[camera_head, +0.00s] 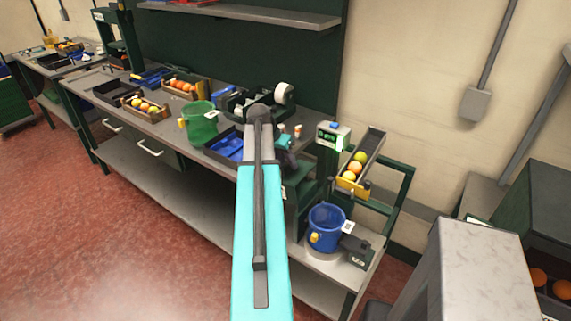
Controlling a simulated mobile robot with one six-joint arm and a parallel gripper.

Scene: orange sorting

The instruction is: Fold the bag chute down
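A narrow dark chute (370,146) slopes down towards the front at the right end of the bench, with several orange, yellow and green fruits in it. A yellow plate (353,187) stands across its lower end. I cannot tell for sure that this is the bag chute. A blue bucket (325,222) stands below it on a low shelf. My teal arm reaches up the middle of the view. My gripper (286,154) seems to be by the arm's far end, left of the chute and apart from it. Its fingers are too small and partly hidden to read.
The bench holds a green bucket (201,122), a blue tray (228,146), wooden fruit crates (147,113) and a white roll (283,93). A small display unit (332,134) stands just left of the chute. A grey-topped cabinet (474,262) is at lower right. The red floor at left is clear.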

